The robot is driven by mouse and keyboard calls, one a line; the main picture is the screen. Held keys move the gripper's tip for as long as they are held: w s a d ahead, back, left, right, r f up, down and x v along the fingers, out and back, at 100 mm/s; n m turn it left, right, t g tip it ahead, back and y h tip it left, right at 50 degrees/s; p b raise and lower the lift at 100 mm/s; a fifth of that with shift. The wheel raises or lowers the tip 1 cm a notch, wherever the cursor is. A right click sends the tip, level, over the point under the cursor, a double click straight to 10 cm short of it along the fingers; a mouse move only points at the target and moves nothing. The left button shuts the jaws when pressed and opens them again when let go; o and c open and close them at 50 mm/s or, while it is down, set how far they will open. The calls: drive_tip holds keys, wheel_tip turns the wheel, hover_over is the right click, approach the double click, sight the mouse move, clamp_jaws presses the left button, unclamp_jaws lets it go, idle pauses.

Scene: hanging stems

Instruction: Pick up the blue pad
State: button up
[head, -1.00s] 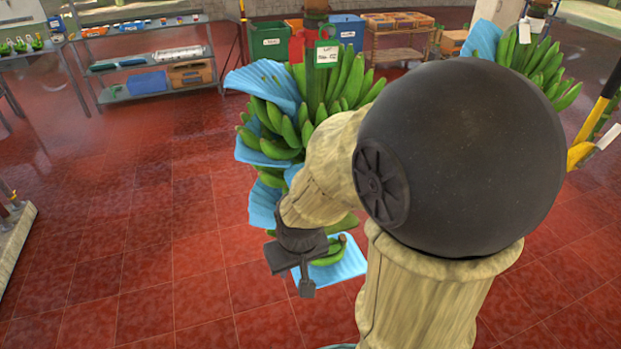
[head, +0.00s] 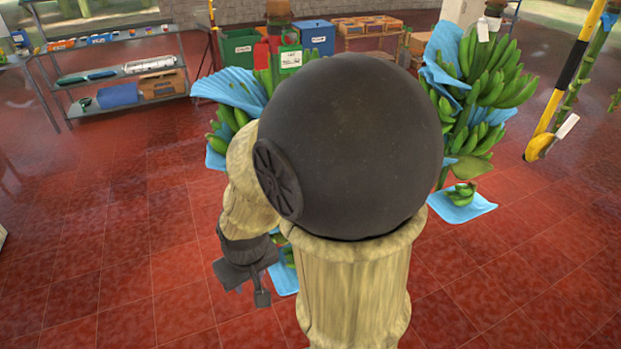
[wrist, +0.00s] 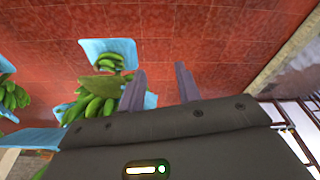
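Light blue pads show in several places. One lies on the floor at the right with green bananas on it (head: 478,211). Another floor pad (head: 284,282) is mostly hidden behind my arm. More blue pads are tucked into the left hanging bunch (head: 228,90) and the right hanging bunch (head: 447,50). My gripper (head: 246,278) hangs low at the left of my arm, empty. In the wrist view its two fingers (wrist: 161,85) stand apart over bare floor. A blue pad with bananas (wrist: 122,48) lies left of them. Which pad the task means I cannot tell.
A metal shelf (head: 120,75) stands at the back left. A green bin (head: 240,47) and a blue bin (head: 314,38) are at the back. A yellow and black pole (head: 570,75) stands at the right. The red floor is open at left and front right.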

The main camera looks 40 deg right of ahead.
drive_tip(key=w+d+f+n+g+h+p, duration=0.1)
drive_tip(key=d+f+n+h, duration=0.15)
drive_tip(key=d, duration=0.35)
drive_tip(key=w+d+f+n+h+p, duration=0.1)
drive_tip(key=w+d+n+h, duration=0.15)
drive_tip(key=d+n, duration=0.2)
drive_tip(key=w+d+r+n+t+h, duration=0.1)
drive_tip(key=r+n+h, duration=0.1)
drive_tip(key=r, duration=0.5)
drive_tip(key=w+d+r+n+t+h, duration=0.1)
drive_tip(key=w+d+r+n+h, duration=0.1)
drive_tip(key=r+h, duration=0.2)
wheel_tip(320, 180, up, 3)
drive_tip(key=shift+w+d+r+t, duration=0.1)
drive_tip(key=shift+w+d+t, duration=0.15)
drive_tip(key=shift+t, duration=0.15)
drive_tip(key=p+x, duration=0.1)
drive_tip(key=x, duration=1.1)
drive_tip(key=shift+w+d, duration=0.1)
